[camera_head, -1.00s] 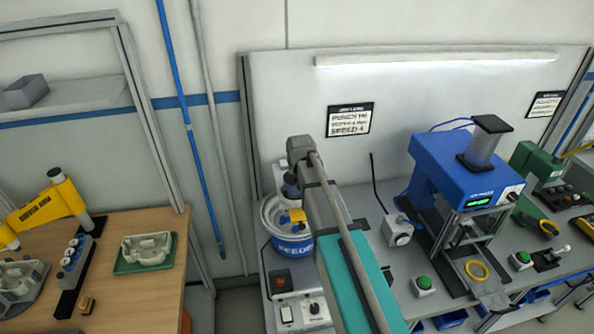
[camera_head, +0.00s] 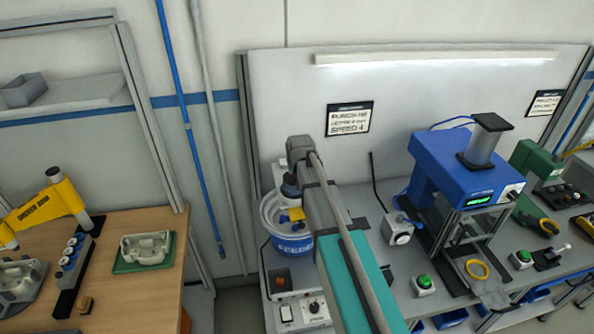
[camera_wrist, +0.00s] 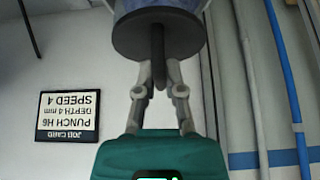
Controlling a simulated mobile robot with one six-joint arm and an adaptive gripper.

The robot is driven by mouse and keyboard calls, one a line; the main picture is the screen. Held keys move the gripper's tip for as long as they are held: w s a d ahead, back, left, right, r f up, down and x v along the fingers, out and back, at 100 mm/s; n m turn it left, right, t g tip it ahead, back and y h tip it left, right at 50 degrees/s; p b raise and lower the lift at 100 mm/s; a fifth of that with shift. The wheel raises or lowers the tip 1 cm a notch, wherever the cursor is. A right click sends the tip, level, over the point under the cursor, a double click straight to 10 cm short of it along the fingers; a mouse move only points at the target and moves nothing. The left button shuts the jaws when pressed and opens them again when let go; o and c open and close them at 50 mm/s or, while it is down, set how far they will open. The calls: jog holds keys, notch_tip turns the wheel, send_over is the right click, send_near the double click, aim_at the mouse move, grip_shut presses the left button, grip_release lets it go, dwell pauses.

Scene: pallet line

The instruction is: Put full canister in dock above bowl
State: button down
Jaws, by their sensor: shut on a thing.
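My gripper (camera_wrist: 158,80) points down in the wrist view, which is upside down. Its fingers are shut on the dark upright handle of the canister (camera_wrist: 158,36). The canister has a dark round lid and a pale bluish body, cut off by the frame edge. In the head view my arm hides the gripper and most or all of the canister. The blue feeder bowl (camera_head: 290,246) stands beside my arm's far end, partly covered by it. A white fixture with a dark round part (camera_head: 290,187) shows above the bowl; I cannot tell whether it is the dock.
A control box (camera_head: 303,312) sits in front of the bowl. A wooden bench (camera_head: 140,280) with fixtures is at left. A job card (camera_wrist: 68,116) hangs on the back wall.

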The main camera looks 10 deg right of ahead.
jog(key=shift+f, duration=0.2)
jog(key=c, duration=0.7)
grip_release()
dwell(0.5)
